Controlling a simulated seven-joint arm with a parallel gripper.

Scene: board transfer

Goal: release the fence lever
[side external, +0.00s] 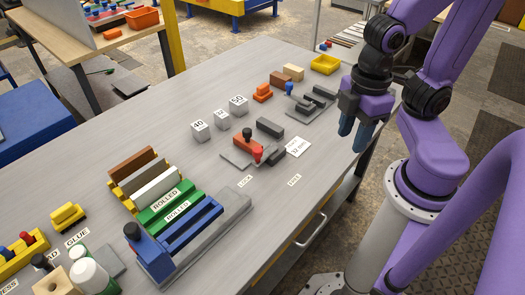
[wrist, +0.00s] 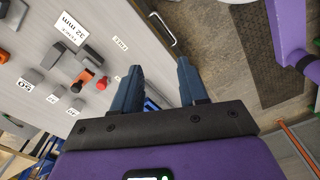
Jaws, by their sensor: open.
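The fence fixture is a small grey assembly with an orange-red block (side external: 246,145) topped by a dark knob. A bright red lever part (side external: 258,154) stands at its front; a red knob (wrist: 102,84) shows beside an orange part (wrist: 84,77) in the wrist view. A "FENCE 32 mm" card (side external: 297,147) lies right of the fixture. Table labels read LOCK (side external: 246,181) and FREE (side external: 294,180). My gripper (side external: 352,130) is open and empty, above the table's right edge, apart from the lever. Its blue fingers (wrist: 159,82) point down.
White-labelled blocks (side external: 200,131) stand behind the fixture. A second grey fixture with a blue knob (side external: 290,88) and a yellow tray (side external: 326,64) are at the back. A rack of coloured boards (side external: 180,221) stands front left.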

